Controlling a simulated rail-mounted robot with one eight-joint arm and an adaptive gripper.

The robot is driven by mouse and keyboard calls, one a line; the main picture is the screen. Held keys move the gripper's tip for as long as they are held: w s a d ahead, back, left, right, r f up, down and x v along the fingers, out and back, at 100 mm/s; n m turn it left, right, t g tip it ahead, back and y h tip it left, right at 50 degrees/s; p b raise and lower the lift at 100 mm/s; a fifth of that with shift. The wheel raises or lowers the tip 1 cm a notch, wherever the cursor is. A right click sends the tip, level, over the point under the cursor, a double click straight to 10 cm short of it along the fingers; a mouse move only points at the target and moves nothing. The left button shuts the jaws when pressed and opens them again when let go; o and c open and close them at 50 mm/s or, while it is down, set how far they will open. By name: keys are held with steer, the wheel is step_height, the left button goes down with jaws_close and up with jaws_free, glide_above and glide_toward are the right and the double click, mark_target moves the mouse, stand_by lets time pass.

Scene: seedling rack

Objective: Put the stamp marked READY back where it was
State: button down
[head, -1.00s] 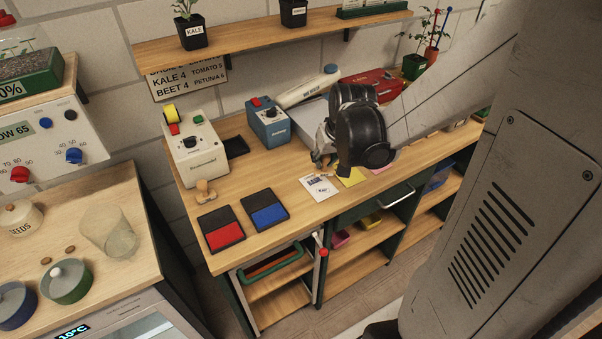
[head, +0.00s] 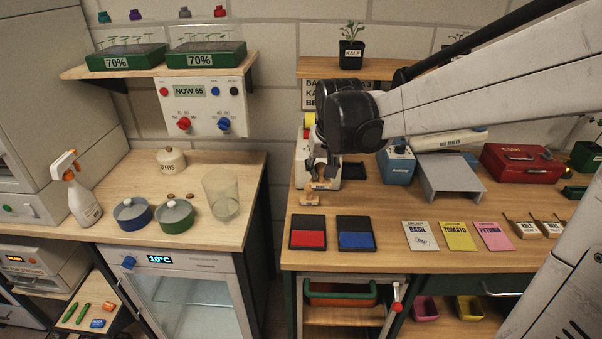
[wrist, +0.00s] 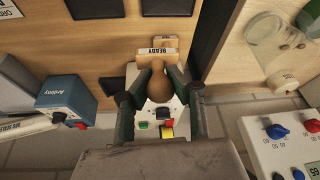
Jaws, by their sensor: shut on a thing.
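The stamp marked READY shows in the wrist view; its label strip (wrist: 157,52) faces the camera and its round wooden handle (wrist: 158,88) is between my fingers. My gripper (wrist: 159,76) is shut on that handle. In the head view my gripper (head: 322,168) is above the left end of the bench, in front of the white machine, and mostly hides the stamp. Another wooden stamp (head: 309,200) stands on the bench just below and left of it. I cannot tell whether the READY stamp touches the bench.
A red ink pad (head: 308,239) and a blue ink pad (head: 356,240) lie in front. The white machine (head: 302,172) stands close behind my gripper. Seed packets (head: 420,236) lie right. A gap separates this bench (head: 385,205) from the left counter (head: 240,175).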

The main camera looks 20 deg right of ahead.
steer(key=d+f, duration=0.2)
steer(key=d, duration=0.1)
steer(key=w+d+f, duration=0.1)
steer(key=d+f, duration=0.1)
steer(key=d, duration=0.2)
steer(key=w+d+f, duration=0.1)
steer(key=d+f, duration=0.1)
steer(key=d, duration=0.2)
steer(key=shift+f, duration=0.3)
steer(key=shift+d+f, duration=0.1)
steer(key=shift+f, duration=1.95)
steer(key=shift+f+b, duration=0.1)
steer(key=shift+b, duration=0.25)
steer(key=shift+f, duration=0.15)
steer(key=c, duration=1.7)
jaws_free()
steer(key=shift+o, duration=0.2)
